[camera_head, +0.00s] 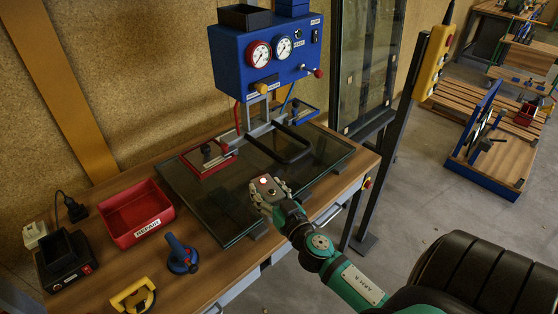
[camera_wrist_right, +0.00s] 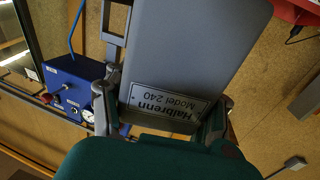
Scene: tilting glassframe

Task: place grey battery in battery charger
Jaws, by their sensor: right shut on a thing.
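The grey battery (camera_wrist_right: 205,50), a long block with a "Halbrenn Model 240" label, is held in my right gripper (camera_wrist_right: 165,118); the fingers press on its two sides. In the head view, my right gripper (camera_head: 268,194) is over the front right part of the glass panel, and only an end of the battery (camera_head: 267,187) shows, with a lit spot. The battery charger (camera_head: 65,258), black with an open slot on top and a red switch, stands at the table's left, well away from the gripper. My left gripper is not in view.
A red bin (camera_head: 136,212), a blue suction cup (camera_head: 181,255) and a yellow-handled tool (camera_head: 133,297) are near the charger. A framed glass panel (camera_head: 214,206) covers the middle of the table. A blue gauge box (camera_head: 267,50) stands behind it, and a post (camera_head: 399,140) to the right.

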